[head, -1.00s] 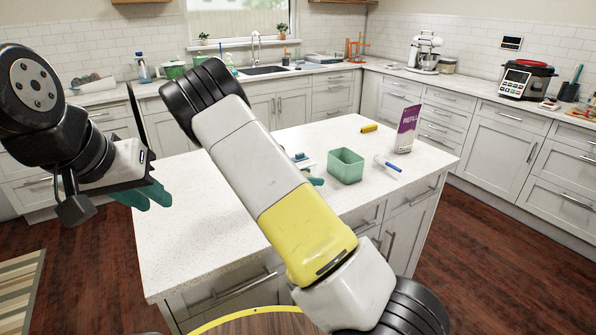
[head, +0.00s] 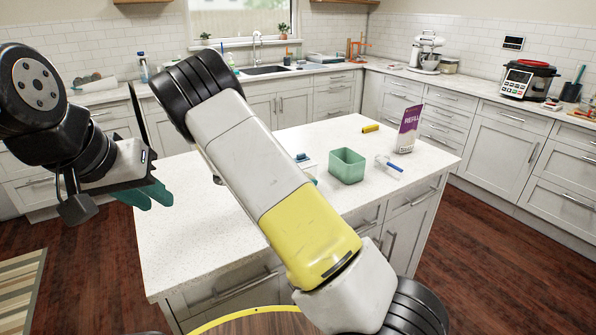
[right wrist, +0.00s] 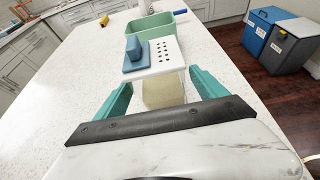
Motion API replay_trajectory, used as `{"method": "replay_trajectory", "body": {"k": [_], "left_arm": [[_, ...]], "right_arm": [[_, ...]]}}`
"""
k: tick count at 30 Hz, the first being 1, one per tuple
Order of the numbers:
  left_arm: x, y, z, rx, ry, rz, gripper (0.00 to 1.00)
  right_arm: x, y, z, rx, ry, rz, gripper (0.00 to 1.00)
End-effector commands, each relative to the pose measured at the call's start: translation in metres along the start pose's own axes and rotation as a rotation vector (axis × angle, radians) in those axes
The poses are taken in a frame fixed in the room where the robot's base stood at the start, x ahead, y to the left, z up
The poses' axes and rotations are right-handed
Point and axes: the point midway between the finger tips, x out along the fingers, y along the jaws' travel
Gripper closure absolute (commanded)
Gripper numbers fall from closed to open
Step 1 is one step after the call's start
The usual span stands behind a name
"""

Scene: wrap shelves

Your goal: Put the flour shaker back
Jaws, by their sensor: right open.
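The flour shaker, with a white lid with dark holes (right wrist: 167,52) and a beige body (right wrist: 163,91), shows in the right wrist view and seems to stand upright on the island. My right gripper (right wrist: 163,84) is open, with a teal finger on each side of the shaker's body; I cannot tell whether they touch it. In the head view my right arm hides most of this gripper and the shaker. My left gripper (head: 150,196) is at the left, over the island's left edge, away from the shaker; its teal fingers overlap in the picture.
Behind are a green bin (head: 347,167), a REFILL package (head: 408,130), a blue-and-white tool (head: 389,164) and a yellow item (head: 370,128). The island top (head: 180,240) is clear at the front left.

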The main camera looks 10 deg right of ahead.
Motion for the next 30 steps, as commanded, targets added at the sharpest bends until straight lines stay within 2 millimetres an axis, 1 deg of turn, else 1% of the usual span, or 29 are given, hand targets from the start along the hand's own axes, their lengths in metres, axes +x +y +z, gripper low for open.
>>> {"method": "replay_trajectory", "body": {"k": [1,6,9,12,17,30], "left_arm": [[0.000,0.000,0.000,0.000,0.000,0.000,0.75],[0.000,0.000,0.000,0.000,0.000,0.000,0.75],[0.000,0.000,0.000,0.000,0.000,0.000,0.75],[0.000,0.000,0.000,0.000,0.000,0.000,0.75],[0.000,0.000,0.000,0.000,0.000,0.000,0.75],[0.000,0.000,0.000,0.000,0.000,0.000,0.75]], "right_arm": [[-0.014,0.001,0.000,0.000,0.002,0.005,0.18],[-0.048,0.001,0.000,0.001,0.001,0.003,0.18],[-0.063,0.001,0.000,0.001,0.001,0.002,0.18],[-0.072,0.001,0.000,0.001,0.001,0.002,0.18],[-0.078,0.000,0.000,0.000,0.001,0.001,0.18],[-0.078,0.000,0.000,0.000,0.001,0.000,0.18]]}}
